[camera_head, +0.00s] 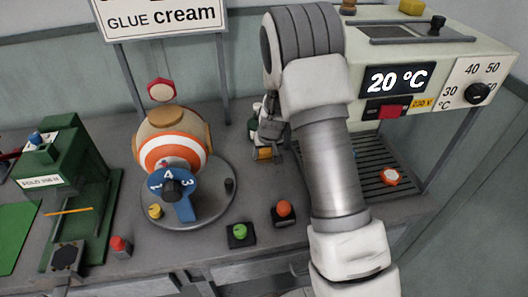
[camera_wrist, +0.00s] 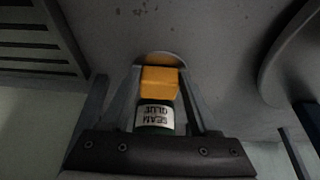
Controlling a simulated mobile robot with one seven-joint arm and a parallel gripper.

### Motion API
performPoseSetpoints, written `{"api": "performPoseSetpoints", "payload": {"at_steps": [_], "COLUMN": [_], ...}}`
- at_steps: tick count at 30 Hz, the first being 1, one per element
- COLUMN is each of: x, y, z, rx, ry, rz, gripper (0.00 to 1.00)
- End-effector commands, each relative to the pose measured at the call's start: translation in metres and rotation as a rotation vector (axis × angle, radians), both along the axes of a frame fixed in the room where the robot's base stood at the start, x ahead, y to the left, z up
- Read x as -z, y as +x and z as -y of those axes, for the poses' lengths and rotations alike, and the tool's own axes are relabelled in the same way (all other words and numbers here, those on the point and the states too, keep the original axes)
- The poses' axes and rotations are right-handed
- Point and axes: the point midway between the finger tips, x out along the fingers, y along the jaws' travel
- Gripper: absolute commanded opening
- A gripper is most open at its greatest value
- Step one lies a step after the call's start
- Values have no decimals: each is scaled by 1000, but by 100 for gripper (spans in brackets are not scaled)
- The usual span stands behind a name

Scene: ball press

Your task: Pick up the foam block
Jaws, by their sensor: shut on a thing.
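The foam block is an orange-yellow block (camera_wrist: 160,80). It sits between the two fingertips of my gripper (camera_wrist: 159,88) in the wrist view. My gripper (camera_head: 265,146) is shut on it; in the head view only a small part of the block (camera_head: 263,154) shows below the fingers. A dark green bottle with a white "SEAM GLUE" label (camera_wrist: 155,116) shows right behind the block, between the fingers in the picture. I cannot tell whether the bottle touches the block. A tan round edge (camera_wrist: 160,57) shows just beyond the block. I cannot tell whether the block rests on something.
Left of my gripper stands a round plate with an orange-white striped ball (camera_head: 172,152) and a blue numbered dial (camera_head: 172,190). Green (camera_head: 239,232) and orange (camera_head: 284,210) buttons are in front. A heater (camera_head: 440,75) with a grate (camera_head: 375,180) below stands right.

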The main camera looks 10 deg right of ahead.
Motion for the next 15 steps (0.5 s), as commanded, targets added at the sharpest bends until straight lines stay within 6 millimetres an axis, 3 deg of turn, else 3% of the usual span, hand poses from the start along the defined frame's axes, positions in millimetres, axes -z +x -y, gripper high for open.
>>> {"api": "performPoseSetpoints", "payload": {"at_steps": [10,15], "x": [-6,-27], "y": [0,1], "z": [0,0], "rx": [0,-1], "ry": [0,0], "rz": [1,3], "gripper": [1,1]}}
